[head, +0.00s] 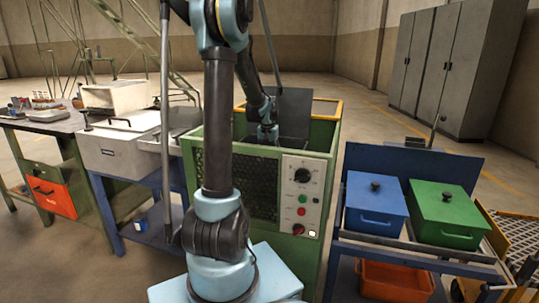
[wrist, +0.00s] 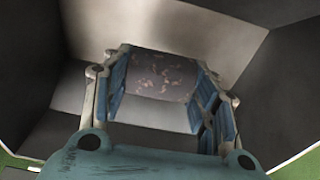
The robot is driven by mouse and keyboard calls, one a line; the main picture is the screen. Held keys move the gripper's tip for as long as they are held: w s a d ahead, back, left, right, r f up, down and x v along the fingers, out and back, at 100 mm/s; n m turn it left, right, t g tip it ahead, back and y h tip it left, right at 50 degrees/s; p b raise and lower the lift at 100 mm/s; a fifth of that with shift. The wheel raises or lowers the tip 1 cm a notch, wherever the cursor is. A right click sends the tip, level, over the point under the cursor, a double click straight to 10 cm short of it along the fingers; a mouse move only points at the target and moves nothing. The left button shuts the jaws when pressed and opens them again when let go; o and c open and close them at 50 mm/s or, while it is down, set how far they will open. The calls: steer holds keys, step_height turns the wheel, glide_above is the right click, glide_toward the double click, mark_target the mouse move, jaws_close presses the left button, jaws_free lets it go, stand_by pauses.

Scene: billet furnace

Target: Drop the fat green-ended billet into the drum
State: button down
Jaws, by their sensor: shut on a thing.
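My gripper (wrist: 160,95) reaches down into the open top of the green cabinet, between its grey inner walls. Its blue-padded fingers are shut on a dark billet with pinkish, scaly flecks (wrist: 160,72). The billet's end colour does not show, so I cannot tell if it is green. In the head view my gripper (head: 268,134) is small and low in the opening, and the billet cannot be made out there. I cannot pick out a drum in either view.
The green cabinet (head: 308,173) has a control panel and a raised dark lid (head: 293,110). To its right, a blue cart carries a blue lidded box (head: 376,207) and a green lidded box (head: 446,214). A grey-white bench unit (head: 115,150) stands left.

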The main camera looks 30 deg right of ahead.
steer(key=shift+f, duration=1.85)
steer(key=shift+f, duration=0.6)
steer(key=c, duration=0.6)
jaws_free()
steer(key=r, duration=0.8)
steer(key=s+a+r, duration=0.1)
steer(key=r, duration=0.4)
steer(key=shift+r, duration=0.1)
steer(key=shift+a, duration=0.15)
